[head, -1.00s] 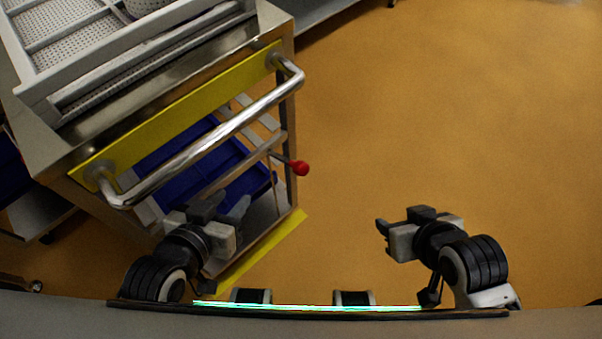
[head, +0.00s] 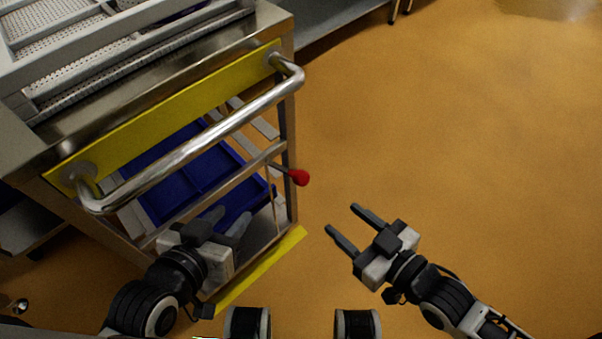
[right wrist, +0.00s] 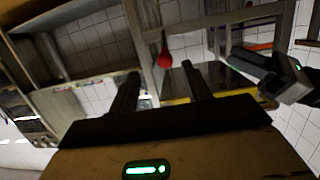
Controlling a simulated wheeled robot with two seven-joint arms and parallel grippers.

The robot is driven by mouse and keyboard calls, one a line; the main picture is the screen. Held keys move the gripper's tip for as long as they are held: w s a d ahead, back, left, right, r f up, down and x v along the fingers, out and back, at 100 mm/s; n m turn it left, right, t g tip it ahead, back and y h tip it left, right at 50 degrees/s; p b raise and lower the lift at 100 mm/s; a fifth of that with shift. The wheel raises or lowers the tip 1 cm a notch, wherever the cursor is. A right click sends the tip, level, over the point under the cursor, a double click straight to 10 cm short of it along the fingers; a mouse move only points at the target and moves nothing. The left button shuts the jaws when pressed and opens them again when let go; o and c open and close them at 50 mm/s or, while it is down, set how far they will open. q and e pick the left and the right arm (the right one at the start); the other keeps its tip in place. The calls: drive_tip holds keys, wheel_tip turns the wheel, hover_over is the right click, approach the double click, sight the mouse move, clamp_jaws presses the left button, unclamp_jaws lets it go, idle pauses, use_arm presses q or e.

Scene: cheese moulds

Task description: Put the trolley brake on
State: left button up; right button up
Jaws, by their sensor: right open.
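The trolley (head: 268,22) stands at the left of the head view, with a steel push handle (head: 200,143) on its yellow end plate. A brake lever with a red knob (head: 299,177) sticks out from its right side, below the handle. The red knob also shows in the right wrist view (right wrist: 164,58), beyond and between the fingers. My right gripper (head: 348,224) is open and empty, below and to the right of the knob, apart from it. My left gripper (head: 226,222) is in front of the trolley's lower end; its two fingers look apart with nothing visible between them.
Blue crates (head: 190,180) sit on the trolley's lower shelf. White perforated moulds (head: 50,45) lie on top. A yellow strip (head: 262,270) runs along the trolley's bottom edge. The orange floor (head: 450,130) to the right is clear.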

sight(306, 181)
drive_tip(key=w+a, duration=0.2)
drive_tip(key=w, duration=0.1)
drive_tip(key=w+a+t+y+b, duration=0.1)
drive_tip(key=w+a, duration=0.2)
drive_tip(key=w+a+y, duration=0.1)
drive_tip(key=w+a, duration=0.1)
drive_tip(key=a, duration=0.1)
drive_tip(key=shift+w+a+r+n+b, duration=0.15)
drive_tip(key=shift+w+r+n+b, duration=0.15)
drive_tip(key=shift+w, duration=0.1)
drive_tip(key=shift+w+a, duration=0.4)
use_arm(q)
drive_tip(key=f, duration=0.3)
drive_tip(key=shift+w+d, duration=0.35)
